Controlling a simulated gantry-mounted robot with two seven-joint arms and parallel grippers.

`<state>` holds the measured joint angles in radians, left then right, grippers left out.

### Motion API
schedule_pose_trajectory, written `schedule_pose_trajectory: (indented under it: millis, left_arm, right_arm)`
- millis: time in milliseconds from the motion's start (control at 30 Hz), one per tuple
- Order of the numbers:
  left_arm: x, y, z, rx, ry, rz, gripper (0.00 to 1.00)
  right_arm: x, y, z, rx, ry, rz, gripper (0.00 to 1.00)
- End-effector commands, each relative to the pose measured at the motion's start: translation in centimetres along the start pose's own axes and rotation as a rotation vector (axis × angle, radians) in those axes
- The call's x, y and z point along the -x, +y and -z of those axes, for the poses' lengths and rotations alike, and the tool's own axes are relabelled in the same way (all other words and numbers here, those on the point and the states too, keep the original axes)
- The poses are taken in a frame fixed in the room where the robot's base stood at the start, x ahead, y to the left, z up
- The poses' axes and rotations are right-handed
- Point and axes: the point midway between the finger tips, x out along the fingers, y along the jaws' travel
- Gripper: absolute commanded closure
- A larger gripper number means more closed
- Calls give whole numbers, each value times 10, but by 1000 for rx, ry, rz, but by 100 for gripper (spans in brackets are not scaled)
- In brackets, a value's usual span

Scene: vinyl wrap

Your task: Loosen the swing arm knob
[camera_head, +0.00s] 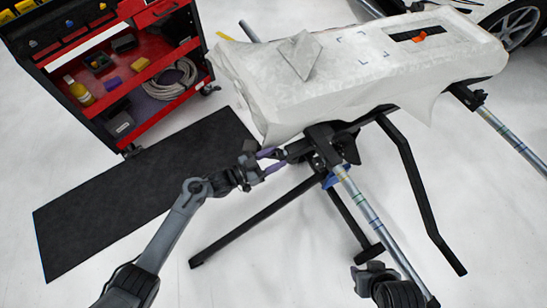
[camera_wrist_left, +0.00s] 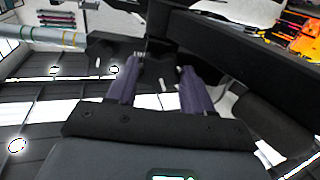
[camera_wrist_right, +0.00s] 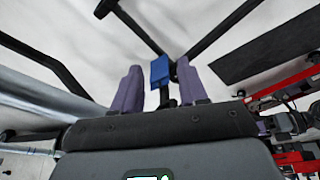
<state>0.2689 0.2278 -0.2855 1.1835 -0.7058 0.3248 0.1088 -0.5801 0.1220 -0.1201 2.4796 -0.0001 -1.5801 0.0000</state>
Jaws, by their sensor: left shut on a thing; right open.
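My left gripper (camera_head: 281,160) reaches in from the left to the black joint (camera_head: 322,150) of the stand, below the cloth-covered panel. In the left wrist view its two purple fingers (camera_wrist_left: 160,75) are shut on a dark knob (camera_wrist_left: 157,74), which is mostly lost against the black frame. The silver banded swing arm (camera_head: 362,208) runs from the joint toward the lower right. My right gripper (camera_head: 368,277) is at the lower right beside this tube. In the right wrist view its purple fingers (camera_wrist_right: 160,88) are apart, with a blue clamp (camera_wrist_right: 160,70) seen beyond the gap.
The panel (camera_head: 350,80) under white film lies on the stand, with a grey sheet on top. Black stand legs (camera_head: 258,222) spread across the floor. A red tool cart (camera_head: 110,65) and dark mat (camera_head: 140,185) are at left. A car (camera_head: 515,25) is at the back right.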

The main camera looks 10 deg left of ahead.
Motion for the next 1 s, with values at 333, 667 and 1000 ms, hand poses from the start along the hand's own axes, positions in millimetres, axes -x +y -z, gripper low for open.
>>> schedule_pose_trajectory:
  millis: [333, 667, 1000]
  left_arm:
    - [0, 1, 3, 337, -9, 1, 79]
    - [0, 1, 0, 368, -8, 0, 79]
    - [0, 1, 0, 366, -8, 0, 39]
  right_arm:
    - [31, 0, 11, -6, 3, 5, 57]
    - [29, 0, 10, -5, 1, 4, 57]
    - [29, 2, 9, 4, 0, -3, 57]
